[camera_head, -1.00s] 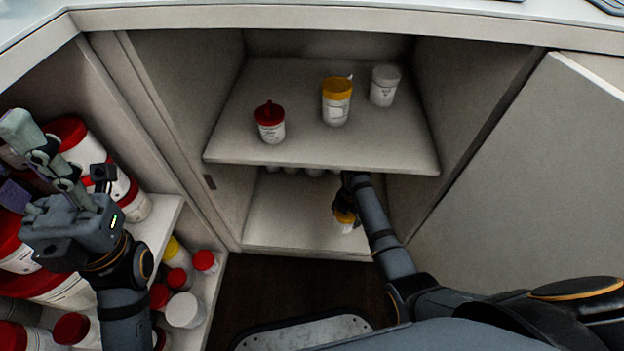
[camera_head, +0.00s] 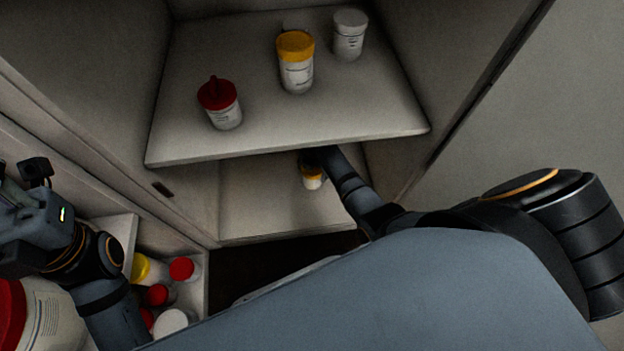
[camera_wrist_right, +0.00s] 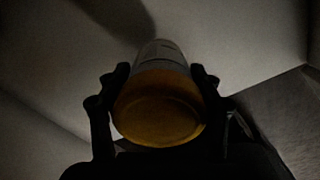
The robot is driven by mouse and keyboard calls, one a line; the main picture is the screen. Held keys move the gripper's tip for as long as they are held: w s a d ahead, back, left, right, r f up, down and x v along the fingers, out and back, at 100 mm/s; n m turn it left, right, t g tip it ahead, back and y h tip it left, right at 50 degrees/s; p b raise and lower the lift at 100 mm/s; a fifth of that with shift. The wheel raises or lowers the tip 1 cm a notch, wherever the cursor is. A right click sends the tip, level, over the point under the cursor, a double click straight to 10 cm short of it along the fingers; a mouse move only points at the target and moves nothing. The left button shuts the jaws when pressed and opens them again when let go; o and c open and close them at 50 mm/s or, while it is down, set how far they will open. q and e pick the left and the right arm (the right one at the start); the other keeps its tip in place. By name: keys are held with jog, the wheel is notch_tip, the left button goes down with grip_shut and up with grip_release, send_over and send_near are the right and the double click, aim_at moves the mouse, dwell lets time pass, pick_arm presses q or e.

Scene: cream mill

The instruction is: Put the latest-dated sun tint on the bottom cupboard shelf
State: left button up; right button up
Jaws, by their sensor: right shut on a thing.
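A white jar with a yellow lid (camera_head: 312,180) is at the bottom cupboard shelf (camera_head: 250,212), partly hidden by my right arm. In the right wrist view the same jar (camera_wrist_right: 158,105) sits between the two dark fingers of my right gripper (camera_wrist_right: 155,85), which is shut on it. Its label is too dark to read, and I cannot tell if it touches the shelf. On the upper shelf (camera_head: 390,118) stand a red-lidded jar (camera_head: 222,108), a yellow-lidded jar (camera_head: 297,68) and a white-lidded jar (camera_head: 349,38). My left gripper is at the left edge; its fingers are largely cut off.
An open side shelf at lower left holds several red, yellow and white-lidded jars (camera_head: 150,270). A large red-lidded tub (camera_head: 45,315) is at the left corner. The upper shelf's front edge overhangs my right arm. The lower shelf's front left looks clear.

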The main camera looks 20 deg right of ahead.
aim_at(312, 175)
notch_tip(312, 175, down, 4)
jog(key=b, duration=0.2)
jog(key=shift+b, duration=0.4)
jog(key=shift+r, duration=0.25)
jog(key=shift+f, duration=0.15)
jog(key=o, duration=1.3)
jog(key=shift+o, duration=0.2)
notch_tip(312, 175, up, 7)
jog(key=p, duration=0.5)
jog(key=shift+r+p, duration=0.2)
jog(key=shift+p, duration=0.1)
jog(key=shift+r, duration=0.25)
